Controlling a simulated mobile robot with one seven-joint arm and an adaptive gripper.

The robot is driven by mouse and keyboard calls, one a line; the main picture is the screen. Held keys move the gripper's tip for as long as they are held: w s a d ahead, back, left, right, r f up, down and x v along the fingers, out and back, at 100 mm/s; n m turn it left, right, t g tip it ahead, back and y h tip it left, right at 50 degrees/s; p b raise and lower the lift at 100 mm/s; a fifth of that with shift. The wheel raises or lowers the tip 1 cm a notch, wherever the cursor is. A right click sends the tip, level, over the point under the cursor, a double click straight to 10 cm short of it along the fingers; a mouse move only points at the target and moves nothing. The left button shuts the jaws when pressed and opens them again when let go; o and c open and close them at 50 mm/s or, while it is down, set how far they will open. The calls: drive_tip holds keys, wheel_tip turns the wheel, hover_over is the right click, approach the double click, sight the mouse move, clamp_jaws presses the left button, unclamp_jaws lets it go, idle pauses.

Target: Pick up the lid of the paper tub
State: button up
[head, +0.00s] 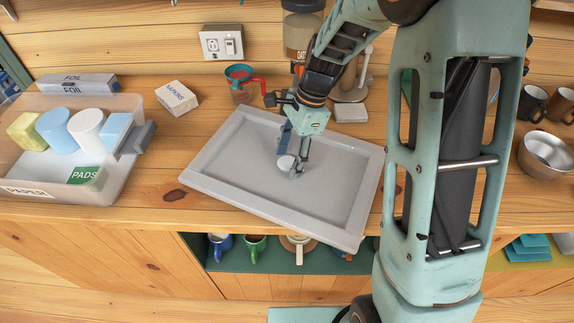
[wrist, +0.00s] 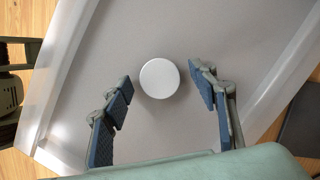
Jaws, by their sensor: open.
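The lid (head: 340,185) looks like the large grey rectangular panel with a raised rim, lying flat and askew on the counter; it fills most of the wrist view (wrist: 150,25). A pale round knob (wrist: 160,78) sits near its middle and also shows in the head view (head: 285,162). The paper tub (head: 112,188), translucent and labelled PAPER, stands open at the left. My gripper (head: 291,158) points down over the lid. It is open, with its fingers (wrist: 159,76) on either side of the knob, apart from it in the wrist view.
Boxes and rolls (head: 86,128) fill the tub. A napkins box (head: 177,97) and a red-handled measuring cup (head: 241,88) stand behind the lid. The lid's near corner appears to overhang the counter's front edge, above shelved mugs.

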drive_tip(key=c, duration=1.4)
